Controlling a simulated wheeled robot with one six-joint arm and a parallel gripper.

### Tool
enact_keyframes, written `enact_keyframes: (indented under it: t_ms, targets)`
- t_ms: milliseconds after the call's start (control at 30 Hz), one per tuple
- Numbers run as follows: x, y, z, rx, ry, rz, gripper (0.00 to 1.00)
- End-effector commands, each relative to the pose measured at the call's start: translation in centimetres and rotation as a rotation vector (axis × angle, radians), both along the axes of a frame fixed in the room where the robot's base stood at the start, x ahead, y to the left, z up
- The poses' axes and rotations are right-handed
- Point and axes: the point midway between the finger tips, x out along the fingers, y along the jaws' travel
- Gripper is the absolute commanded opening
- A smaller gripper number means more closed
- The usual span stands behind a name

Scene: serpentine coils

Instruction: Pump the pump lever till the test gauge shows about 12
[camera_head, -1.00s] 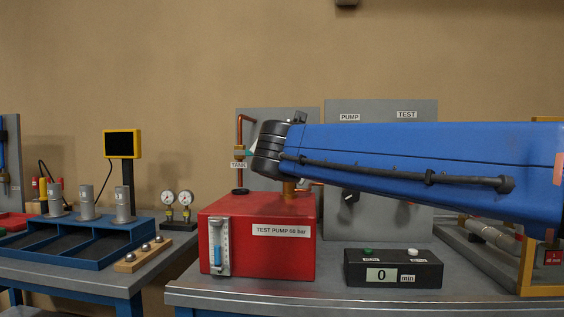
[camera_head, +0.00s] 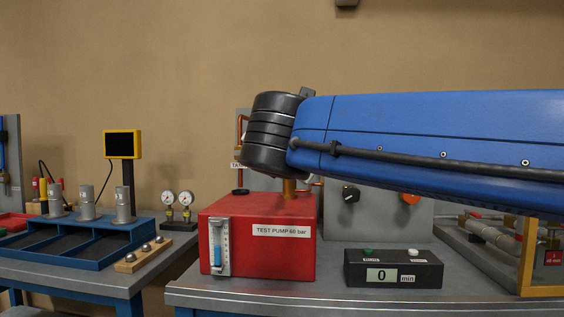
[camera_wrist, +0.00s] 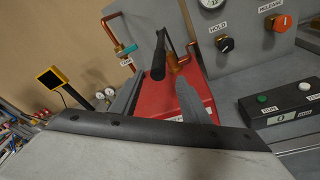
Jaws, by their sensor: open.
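The red test pump (camera_head: 265,265) stands on the bench and also shows in the wrist view (camera_wrist: 203,87). The black grip of the pump lever (camera_wrist: 158,58) points up towards the wrist camera, above the pump. My gripper (camera_wrist: 162,82) is open just short of the lever; a grey finger shows to the right of the grip, and the grip does not look clamped.
The grey panel (camera_head: 375,225) behind carries a black HOLD knob (camera_wrist: 225,44) and an orange RELEASE knob (camera_wrist: 282,23). A black timer box (camera_head: 393,268) showing 0 stands right of the pump. A copper pipe (camera_wrist: 118,32) rises at the tank.

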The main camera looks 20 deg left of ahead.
Motion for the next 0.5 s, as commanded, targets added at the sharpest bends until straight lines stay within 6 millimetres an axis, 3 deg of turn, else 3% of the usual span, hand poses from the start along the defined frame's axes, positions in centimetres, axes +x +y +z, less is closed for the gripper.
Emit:
enact_keyframes:
  t_ms: [200, 500]
  targets:
    - [-3.6, -1.2, 0.6, 0.0, 0.001, 0.003, 0.42]
    - [-5.3, -2.0, 0.8, -0.002, 0.001, -0.001, 0.42]
